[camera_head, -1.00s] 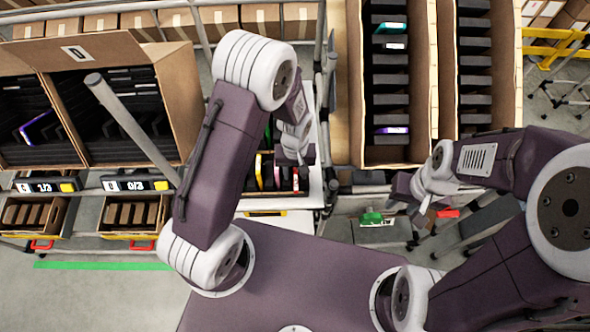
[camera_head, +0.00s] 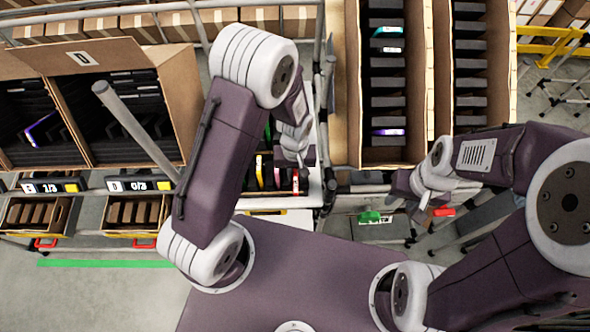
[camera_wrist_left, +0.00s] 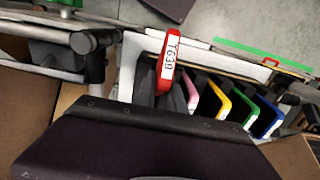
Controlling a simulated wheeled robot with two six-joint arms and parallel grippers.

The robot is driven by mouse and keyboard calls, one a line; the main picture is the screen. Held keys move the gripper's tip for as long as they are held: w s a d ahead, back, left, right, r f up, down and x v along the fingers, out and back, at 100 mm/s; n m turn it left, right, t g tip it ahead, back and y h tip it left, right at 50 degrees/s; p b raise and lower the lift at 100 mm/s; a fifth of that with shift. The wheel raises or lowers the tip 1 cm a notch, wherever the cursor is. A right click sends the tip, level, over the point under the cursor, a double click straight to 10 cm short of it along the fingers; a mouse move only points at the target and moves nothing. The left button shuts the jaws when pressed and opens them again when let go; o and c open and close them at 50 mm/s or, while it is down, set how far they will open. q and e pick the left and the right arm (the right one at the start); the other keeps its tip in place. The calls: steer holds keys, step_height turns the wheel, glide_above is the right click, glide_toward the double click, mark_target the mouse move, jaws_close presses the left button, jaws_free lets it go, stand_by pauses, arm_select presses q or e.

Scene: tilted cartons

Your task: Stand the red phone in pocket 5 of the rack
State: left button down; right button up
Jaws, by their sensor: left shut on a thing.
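The red phone (camera_wrist_left: 168,66), with a white label reading 7639, shows on edge at the left of a row of phones in the wrist view. It reaches higher than the others; its lower end is hidden, so I cannot tell how deep it sits. It also shows in the head view (camera_head: 296,182), just below my left gripper (camera_head: 303,158), which is shut on it. The rack (camera_wrist_left: 128,66) holds pink, yellow, green and blue phones (camera_wrist_left: 220,104) between dark dividers. Pocket numbers are not readable. My right gripper (camera_head: 425,201) is away to the right; its fingers are unclear.
Tilted cartons (camera_head: 187,100) with dark dividers stand at the left, a grey post (camera_head: 135,130) in front. Tall cartons (camera_head: 427,80) stand at the right, some slots holding phones. Small bins (camera_head: 130,214) hang lower left. A rail borders the rack.

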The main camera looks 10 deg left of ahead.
mark_target(296, 180)
arm_select(q)
steer(key=shift+s+d+r+p, duration=0.15)
steer(key=shift+s+r+p, duration=0.5)
steer(key=shift+r, duration=0.25)
steer(key=shift+s+d+r+p, duration=0.2)
steer(key=shift+s+r+p, duration=0.25)
steer(key=shift+r+p, duration=0.45)
steer(key=shift+s+d+r+p, duration=0.15)
steer(key=shift+s+r+p, duration=0.45)
steer(key=shift+r, duration=0.35)
steer(key=shift+s+d+r, duration=0.1)
steer(key=shift+s+r, duration=0.1)
